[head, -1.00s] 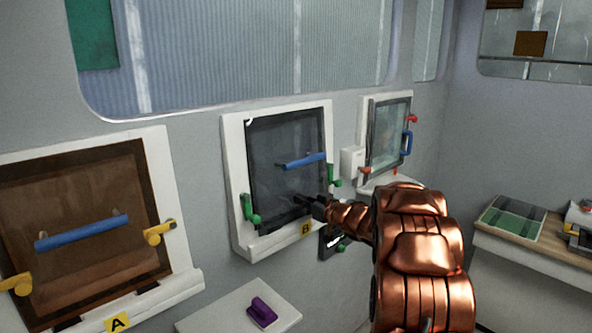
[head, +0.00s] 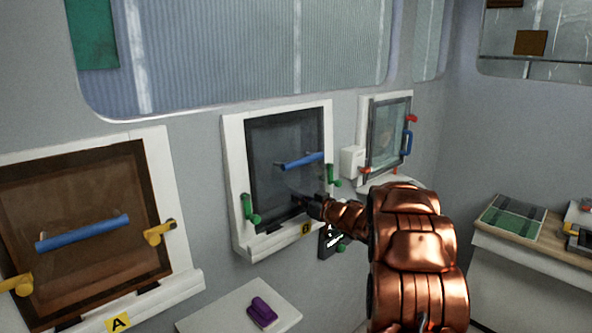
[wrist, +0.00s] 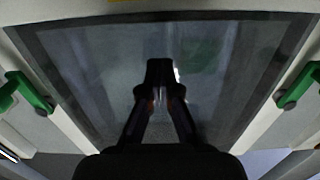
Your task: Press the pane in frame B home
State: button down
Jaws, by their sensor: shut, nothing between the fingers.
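Frame B (head: 238,180) is a white frame on the wall with a yellow B label (head: 306,229) on its lower edge. Its dark, see-through pane (head: 270,150) has a blue bar handle (head: 303,161) and appears to sit evenly within the frame; its exact depth cannot be told. Green clips (head: 250,209) (head: 333,176) stand at the frame's two sides, beside the pane. My gripper (head: 303,200) is shut and empty, its tips at the pane's lower right part. In the wrist view my gripper (wrist: 160,72) is before the pane (wrist: 90,60); contact is not certain.
Frame A (head: 190,262) holds a brown pane at the left, with yellow clips. Another frame (head: 364,125) with red clips is to the right. A purple object (head: 262,311) lies on a white shelf (head: 225,315) below. A bench (head: 500,245) stands at the right.

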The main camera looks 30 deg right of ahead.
dwell(0.4)
jog(key=shift+v, duration=1.1)
jog(key=p+v, duration=0.1)
jog(key=v, duration=0.5)
jog(key=shift+s+p, duration=0.4)
jog(key=shift+d, duration=0.1)
jog(key=s+a+f+m+g+h, duration=0.1)
jog(key=s+a+g, duration=0.5)
jog(key=s, duration=0.9)
jog(key=s+a+f+g+h, duration=0.1)
jog(key=s+a+f+g, duration=0.2)
jog(key=s+a, duration=1)
jog(key=s+a+f+m+g+h, duration=0.1)
jog(key=s+a+f+g, duration=0.1)
jog(key=s+a+g, duration=0.7)
jog(key=s+a, duration=0.1)
jog(key=s, duration=0.6)
jog(key=shift+s+f+m+g+h, duration=0.2)
jog(key=shift+s+m+g+h, duration=0.1)
jog(key=shift+s+h, duration=0.1)
